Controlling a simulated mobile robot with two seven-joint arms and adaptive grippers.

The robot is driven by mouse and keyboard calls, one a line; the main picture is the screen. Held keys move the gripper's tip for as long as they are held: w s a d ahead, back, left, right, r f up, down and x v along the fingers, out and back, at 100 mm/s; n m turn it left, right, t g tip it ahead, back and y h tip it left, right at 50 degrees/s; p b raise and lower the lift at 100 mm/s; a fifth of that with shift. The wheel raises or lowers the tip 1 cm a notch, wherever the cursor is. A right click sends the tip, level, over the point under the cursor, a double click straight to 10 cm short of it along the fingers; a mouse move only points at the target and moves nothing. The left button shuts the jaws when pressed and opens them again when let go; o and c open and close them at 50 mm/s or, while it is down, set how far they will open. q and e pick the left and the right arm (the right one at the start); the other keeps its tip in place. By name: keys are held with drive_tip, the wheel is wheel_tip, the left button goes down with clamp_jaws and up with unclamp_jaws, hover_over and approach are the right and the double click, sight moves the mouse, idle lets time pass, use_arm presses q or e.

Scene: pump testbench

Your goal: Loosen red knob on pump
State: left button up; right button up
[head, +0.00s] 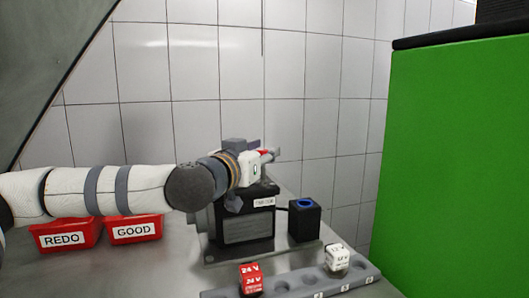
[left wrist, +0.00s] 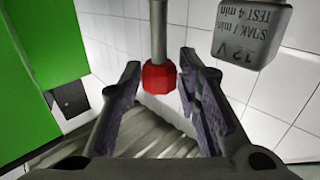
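The red knob (left wrist: 160,78) sits at the end of a grey shaft in the left wrist view. My left gripper (left wrist: 160,65) is open, with one finger on each side of the knob and a visible gap to each. In the head view the left gripper (head: 266,155) is above the dark pump (head: 245,228), and a bit of red shows at its fingers. The arm and gripper hide much of the pump's top. My right gripper is not in view.
Red bins marked REDO (head: 62,239) and GOOD (head: 134,230) stand at left. A black box with a blue ring (head: 304,220) is right of the pump. A grey tray (head: 345,286) in front holds a red 24 V block (head: 251,279) and a white block (head: 337,259). A green cabinet (head: 455,160) stands at right.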

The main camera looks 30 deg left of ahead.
use_arm(q)
clamp_jaws()
